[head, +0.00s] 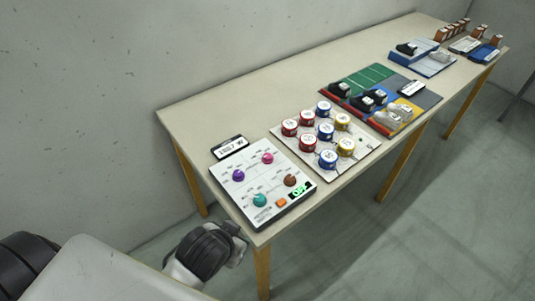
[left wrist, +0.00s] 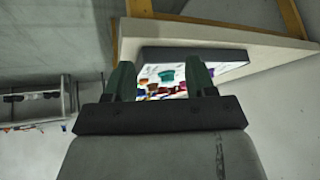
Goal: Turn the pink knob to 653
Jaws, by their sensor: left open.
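The pink knob (head: 267,158) sits at the upper right of a white control panel (head: 241,203) at the near end of the table. A purple knob (head: 238,175), a teal knob (head: 260,200) and a brown knob (head: 290,180) share the panel. A display (head: 231,149) behind the panel seems to read 1557 W; the digits are small. My left gripper (head: 240,236) is off the table's near edge, apart from the panel. In the left wrist view, its two fingers (left wrist: 162,80) are spread and empty, with the panel beyond them. My right gripper is not in view.
An orange button (head: 281,202) and a green display reading OFF (head: 299,189) are on the panel. A board with several red, blue and yellow round pieces (head: 340,167) stands to its right. Coloured trays with shoes lie farther along. The table's back left is clear, beside the wall.

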